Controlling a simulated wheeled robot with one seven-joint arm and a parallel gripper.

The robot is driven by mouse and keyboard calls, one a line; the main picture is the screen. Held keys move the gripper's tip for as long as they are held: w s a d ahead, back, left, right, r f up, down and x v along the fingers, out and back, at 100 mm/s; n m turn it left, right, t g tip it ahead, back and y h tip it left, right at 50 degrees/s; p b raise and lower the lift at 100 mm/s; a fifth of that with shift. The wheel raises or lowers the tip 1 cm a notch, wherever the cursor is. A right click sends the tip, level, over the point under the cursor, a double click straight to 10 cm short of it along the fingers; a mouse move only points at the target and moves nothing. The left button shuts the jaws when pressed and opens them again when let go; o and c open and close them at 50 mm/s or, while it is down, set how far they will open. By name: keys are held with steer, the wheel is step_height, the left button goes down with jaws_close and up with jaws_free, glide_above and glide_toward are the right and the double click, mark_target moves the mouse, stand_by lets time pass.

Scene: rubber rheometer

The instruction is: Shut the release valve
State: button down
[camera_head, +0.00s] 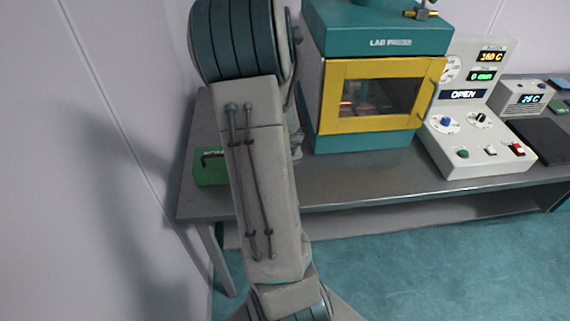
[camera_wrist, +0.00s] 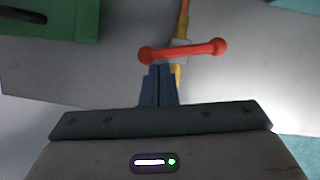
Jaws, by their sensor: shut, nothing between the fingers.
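In the wrist view a red T-bar handle (camera_wrist: 183,51), with rounded ends, sits on a grey valve body on a thin orange-yellow pipe (camera_wrist: 183,18). The bar lies crosswise, its right end slightly higher in the picture. My gripper (camera_wrist: 161,69) is shut and empty, its blue-grey fingertips right at the bar, left of its middle. I cannot tell whether they touch it. In the head view the red handle is not visible and my arm covers that area. The control panel (camera_head: 478,110) there shows "OPEN".
A green box (camera_head: 210,167) stands at the bench's left end; a green box with a dark handle (camera_wrist: 50,18) shows in the wrist view. The teal lab press (camera_head: 375,45) with its yellow-framed door (camera_head: 335,95) stands right of my arm on the grey bench (camera_head: 350,190).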

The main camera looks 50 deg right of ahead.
steer(key=shift+w+d, duration=0.1)
steer(key=shift+d, duration=0.5)
steer(key=shift+a, duration=0.15)
steer(key=s+a+r+p, duration=0.4)
steer(key=s+r+p, duration=0.2)
steer(key=r, duration=0.3)
steer(key=shift+s+r, duration=0.25)
steer(key=shift+s, duration=0.05)
steer(key=shift+w, duration=0.1)
